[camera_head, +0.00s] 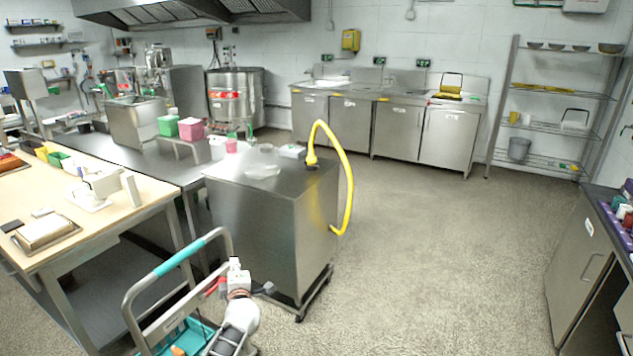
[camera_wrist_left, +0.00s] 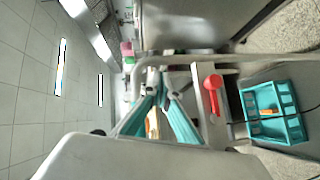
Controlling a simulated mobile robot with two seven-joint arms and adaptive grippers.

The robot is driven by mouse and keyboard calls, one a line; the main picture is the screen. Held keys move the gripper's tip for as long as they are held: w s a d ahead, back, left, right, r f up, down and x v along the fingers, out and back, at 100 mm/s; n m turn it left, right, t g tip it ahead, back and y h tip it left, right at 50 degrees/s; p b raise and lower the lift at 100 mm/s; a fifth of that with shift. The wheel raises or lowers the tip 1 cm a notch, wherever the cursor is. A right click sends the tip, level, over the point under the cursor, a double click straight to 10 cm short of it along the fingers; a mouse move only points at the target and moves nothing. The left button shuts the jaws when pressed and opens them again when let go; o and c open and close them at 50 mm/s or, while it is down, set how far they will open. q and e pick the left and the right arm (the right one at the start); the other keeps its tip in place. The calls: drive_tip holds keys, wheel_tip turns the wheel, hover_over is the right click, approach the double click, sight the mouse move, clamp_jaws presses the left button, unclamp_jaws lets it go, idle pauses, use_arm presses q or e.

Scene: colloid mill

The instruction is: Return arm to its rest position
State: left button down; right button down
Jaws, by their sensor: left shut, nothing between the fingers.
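My left arm comes in at the bottom of the head view, and its white and grey gripper (camera_head: 237,270) is held in the air over a trolley. The gripper is shut and empty. The trolley has a bent metal handle with a teal grip (camera_head: 178,257), just left of the gripper. A grey housing of my own arm fills the bottom of the left wrist view. My right gripper is in neither view.
The trolley carries a teal crate (camera_wrist_left: 301,131) and a red scoop (camera_wrist_left: 213,88). A steel cabinet (camera_head: 262,215) with a yellow hose (camera_head: 347,180) stands just ahead. A wooden-topped table (camera_head: 110,220) is left, a counter (camera_head: 580,250) right. Open floor (camera_head: 440,240) lies between.

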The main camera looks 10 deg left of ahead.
use_arm(q)
drive_tip(key=s+d+f+m+g+h, duration=0.1)
drive_tip(key=s+d+f+m+h, duration=0.2)
drive_tip(key=s+m, duration=0.5)
drive_tip(key=s+d+f+m+g+h, duration=0.1)
drive_tip(key=s+d+f+m+h, duration=0.2)
drive_tip(key=s, duration=1.9)
drive_tip(key=s+d+f+m+g+h, duration=0.2)
drive_tip(key=s+d+f+m, duration=0.6)
drive_tip(key=s+m, duration=0.5)
drive_tip(key=s+h, duration=0.1)
drive_tip(key=s, duration=0.1)
drive_tip(key=shift+s+d+f+m, duration=0.2)
drive_tip(key=shift+s+m, duration=0.1)
drive_tip(key=shift+m, duration=0.1)
